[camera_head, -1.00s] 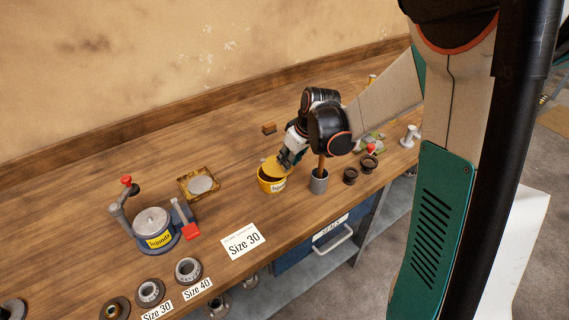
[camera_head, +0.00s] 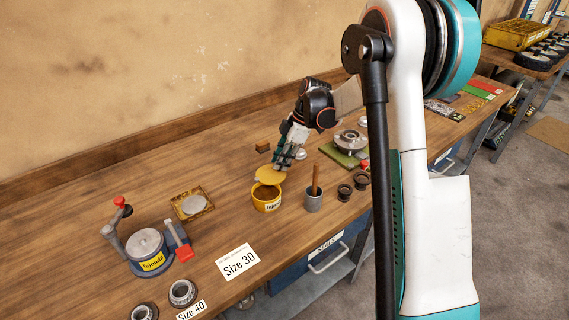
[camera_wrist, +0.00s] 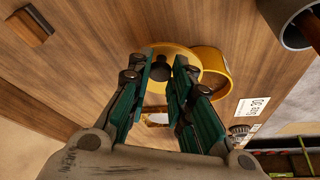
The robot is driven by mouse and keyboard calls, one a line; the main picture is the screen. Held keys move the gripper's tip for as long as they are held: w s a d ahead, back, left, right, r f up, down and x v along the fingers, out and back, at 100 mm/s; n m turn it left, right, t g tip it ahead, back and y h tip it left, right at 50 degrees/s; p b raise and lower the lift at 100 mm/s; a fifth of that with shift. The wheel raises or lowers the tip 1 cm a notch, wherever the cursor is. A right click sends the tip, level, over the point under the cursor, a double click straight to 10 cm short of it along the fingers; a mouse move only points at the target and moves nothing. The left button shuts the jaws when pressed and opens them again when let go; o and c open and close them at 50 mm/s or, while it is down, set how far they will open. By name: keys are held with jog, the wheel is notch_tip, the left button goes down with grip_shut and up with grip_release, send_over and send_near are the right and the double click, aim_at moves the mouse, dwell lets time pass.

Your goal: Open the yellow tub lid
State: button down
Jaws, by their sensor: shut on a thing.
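The yellow tub (camera_head: 268,206) stands on the workbench with its opening showing and brown contents inside. Its yellow lid (camera_head: 268,176) is off the opening, at the tub's far edge; whether it touches the rim I cannot tell. My gripper (camera_head: 279,167) comes down onto the lid from behind. In the wrist view my gripper (camera_wrist: 169,67) is shut on the lid's dark knob, with the lid (camera_wrist: 168,50) below the fingers and overlapping the tub (camera_wrist: 228,68) in the picture. The fingers hide part of the lid.
A grey cup (camera_head: 313,204) with a wooden handle (camera_head: 315,178) stands right of the tub, with dark rings (camera_head: 345,192) beyond it. A small wooden block (camera_head: 263,147) lies behind. A tray (camera_head: 190,202) and a blue-based device (camera_head: 150,252) stand left. Bare bench lies between tray and tub.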

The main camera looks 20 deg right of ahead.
aim_at(271, 167)
jog(key=shift+w+a+n+g+p, duration=0.1)
jog(key=shift+w+a+n+g, duration=0.15)
jog(key=shift+w+n, duration=0.3)
jog(key=shift+w+a+n+g+p, duration=0.1)
jog(key=shift+w+n+g, duration=0.25)
jog(key=shift+n, duration=0.35)
jog(key=shift+w+a+n+g+p, duration=0.1)
jog(key=shift+w+a+n+g, duration=0.1)
jog(key=shift+w+n, duration=0.4)
jog(key=c, duration=1.4)
grip_release()
jog(key=shift+a, duration=0.1)
jog(key=v, duration=1.2)
